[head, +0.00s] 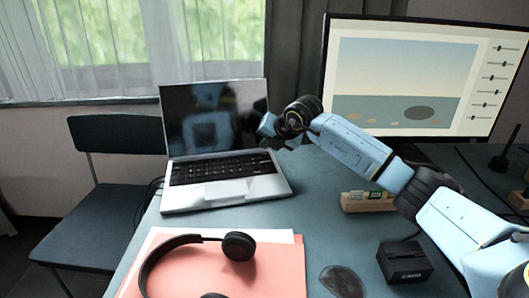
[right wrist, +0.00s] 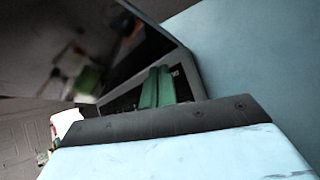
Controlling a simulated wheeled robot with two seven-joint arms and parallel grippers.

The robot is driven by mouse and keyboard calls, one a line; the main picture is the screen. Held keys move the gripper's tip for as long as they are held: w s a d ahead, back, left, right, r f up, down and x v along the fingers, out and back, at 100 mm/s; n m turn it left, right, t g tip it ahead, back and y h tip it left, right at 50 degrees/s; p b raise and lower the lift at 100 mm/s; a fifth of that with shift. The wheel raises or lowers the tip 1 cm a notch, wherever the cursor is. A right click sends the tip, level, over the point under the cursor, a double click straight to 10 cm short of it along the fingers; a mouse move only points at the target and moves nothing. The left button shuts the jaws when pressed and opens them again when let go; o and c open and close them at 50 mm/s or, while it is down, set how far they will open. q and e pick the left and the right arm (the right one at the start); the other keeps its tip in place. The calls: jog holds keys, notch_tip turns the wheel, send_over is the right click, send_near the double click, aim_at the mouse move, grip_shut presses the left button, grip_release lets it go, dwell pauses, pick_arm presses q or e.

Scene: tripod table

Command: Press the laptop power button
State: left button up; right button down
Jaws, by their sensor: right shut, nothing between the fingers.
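The silver laptop (head: 224,194) stands open on the table, its screen (head: 212,115) dark apart from reflections. Its black keyboard (head: 222,167) faces me. My right gripper (head: 272,140) is at the right end of the keyboard, close to the hinge and the screen's lower right corner. In the right wrist view its green fingers (right wrist: 157,88) are together and empty, over the keyboard's edge. I cannot tell whether they touch the laptop. The power button is too small or hidden to make out. My left gripper is not in view.
A monitor (head: 410,75) stands at the back right. Black headphones (head: 239,246) lie on a pink folder (head: 270,272) in front. A mouse (head: 341,282), a small black box (head: 405,262) and a wooden block (head: 367,203) are below my right arm. A chair (head: 75,235) stands left.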

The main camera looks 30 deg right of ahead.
jog(key=shift+r+p, duration=2.3)
jog(key=shift+r, duration=0.65)
jog(key=shift+r, duration=0.1)
